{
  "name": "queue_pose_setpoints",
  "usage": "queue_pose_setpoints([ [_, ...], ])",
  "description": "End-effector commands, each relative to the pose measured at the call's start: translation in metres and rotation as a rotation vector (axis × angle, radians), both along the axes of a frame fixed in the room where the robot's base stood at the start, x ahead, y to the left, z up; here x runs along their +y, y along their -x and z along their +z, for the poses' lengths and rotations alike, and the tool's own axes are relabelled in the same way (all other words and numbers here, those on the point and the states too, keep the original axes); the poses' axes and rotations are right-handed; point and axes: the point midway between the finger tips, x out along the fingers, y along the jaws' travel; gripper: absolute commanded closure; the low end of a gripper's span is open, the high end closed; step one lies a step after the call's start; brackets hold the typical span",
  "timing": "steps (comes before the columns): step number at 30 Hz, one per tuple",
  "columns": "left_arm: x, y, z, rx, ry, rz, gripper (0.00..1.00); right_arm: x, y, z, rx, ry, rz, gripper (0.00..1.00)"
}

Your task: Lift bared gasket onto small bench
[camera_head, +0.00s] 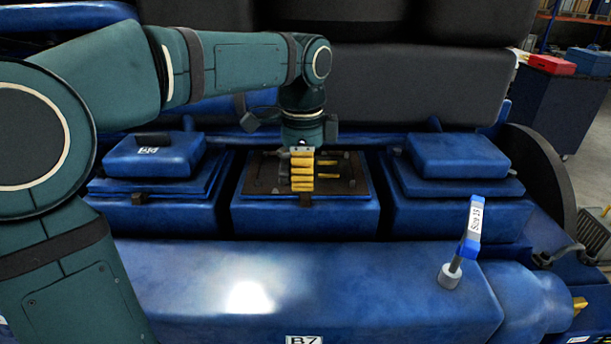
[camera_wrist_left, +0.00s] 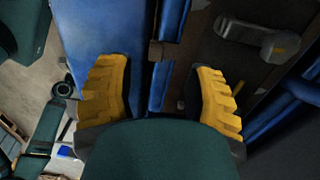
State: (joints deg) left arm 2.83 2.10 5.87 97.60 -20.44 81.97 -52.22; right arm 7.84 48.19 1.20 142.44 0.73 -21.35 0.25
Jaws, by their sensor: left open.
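The bared gasket appears as a flat dark brown plate (camera_head: 258,182) on top of the middle blue cylinder head (camera_head: 305,218), whose cover is off. My left gripper (camera_head: 302,185), with yellow ribbed fingers, is over this plate. In the left wrist view the gripper (camera_wrist_left: 163,82) is open, its fingers on either side of a blue edge; the dark surface (camera_wrist_left: 225,60) lies to the right. Nothing is clearly held, and I cannot tell if the fingers touch the gasket. I cannot identify the small bench. My right gripper is not in view.
Covered heads flank the middle one: a left blue cover (camera_head: 155,157) and a right one (camera_head: 458,155). A blue-handled tool (camera_head: 471,230) stands upright on the front housing (camera_head: 390,290). A dark cabinet (camera_head: 562,105) bearing a red box (camera_head: 552,65) stands at the back right.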

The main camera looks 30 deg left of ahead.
Motion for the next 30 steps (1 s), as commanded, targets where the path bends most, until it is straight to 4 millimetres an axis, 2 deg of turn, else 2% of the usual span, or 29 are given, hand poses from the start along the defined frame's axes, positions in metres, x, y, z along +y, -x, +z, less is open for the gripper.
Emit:
queue_pose_setpoints([
  [12, -0.006, 0.002, -0.049, 0.001, 0.0, 0.0, 0.47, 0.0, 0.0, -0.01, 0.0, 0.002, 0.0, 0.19],
  [22, -0.006, 0.002, -0.053, 0.0, 0.0, 0.0, 0.48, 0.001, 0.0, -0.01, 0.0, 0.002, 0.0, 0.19],
  [26, -0.006, 0.002, -0.053, 0.0, 0.0, 0.0, 0.94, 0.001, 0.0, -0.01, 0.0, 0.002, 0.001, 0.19],
  [27, -0.006, 0.002, -0.052, 0.0, 0.0, 0.0, 1.0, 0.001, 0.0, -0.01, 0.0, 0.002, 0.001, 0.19],
  [30, -0.006, 0.002, -0.053, 0.0, 0.0, 0.0, 1.0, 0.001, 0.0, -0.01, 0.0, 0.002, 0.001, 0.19],
])
